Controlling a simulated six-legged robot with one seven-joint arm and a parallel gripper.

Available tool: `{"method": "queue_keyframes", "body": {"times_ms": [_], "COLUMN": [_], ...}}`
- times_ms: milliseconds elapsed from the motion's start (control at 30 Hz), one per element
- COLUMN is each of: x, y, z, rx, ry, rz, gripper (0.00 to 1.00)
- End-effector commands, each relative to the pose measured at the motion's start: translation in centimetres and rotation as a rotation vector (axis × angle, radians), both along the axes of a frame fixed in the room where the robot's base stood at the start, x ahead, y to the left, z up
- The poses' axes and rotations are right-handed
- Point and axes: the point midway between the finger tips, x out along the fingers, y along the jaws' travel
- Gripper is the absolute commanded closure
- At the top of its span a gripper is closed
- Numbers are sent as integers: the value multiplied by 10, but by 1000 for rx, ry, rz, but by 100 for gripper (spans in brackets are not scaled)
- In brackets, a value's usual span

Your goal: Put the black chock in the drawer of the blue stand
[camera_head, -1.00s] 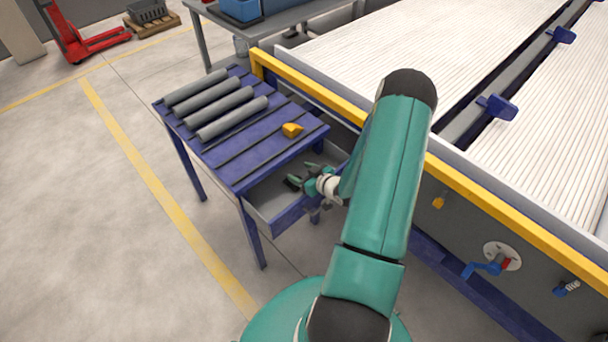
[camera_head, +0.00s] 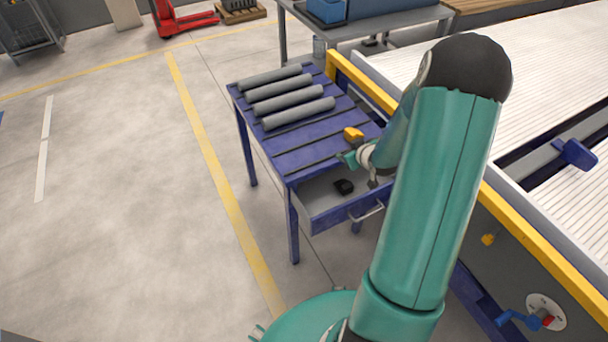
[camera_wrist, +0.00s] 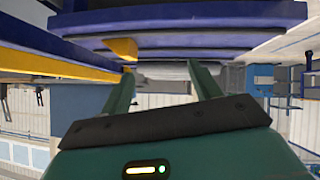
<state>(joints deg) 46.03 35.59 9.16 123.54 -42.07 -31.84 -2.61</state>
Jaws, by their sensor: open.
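The black chock (camera_head: 344,187) lies on the floor of the open drawer (camera_head: 322,192) of the blue stand (camera_head: 290,155), in the head view. My gripper (camera_head: 346,160) is above the drawer, near the stand's top edge, apart from the chock. In the wrist view the two green fingers (camera_wrist: 160,82) are spread with nothing between them. The wrist view appears upside down, with the blue stand at the top. The chock does not show there.
Several grey pipes (camera_head: 285,95) lie on the stand top. A yellow chock (camera_head: 353,134) sits near the stand's right edge. A yellow-edged conveyor or rack (camera_head: 540,240) stands close on the right. The floor to the left is clear.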

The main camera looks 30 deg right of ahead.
Motion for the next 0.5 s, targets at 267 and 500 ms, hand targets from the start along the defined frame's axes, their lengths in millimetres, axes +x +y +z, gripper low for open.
{"method": "queue_keyframes", "body": {"times_ms": [267,500], "x": [-3,-40], "y": [50,110], "z": [110,190], "rx": [-103,-101], "ry": [124,198], "rz": [-73,-145], "gripper": [38,38]}}
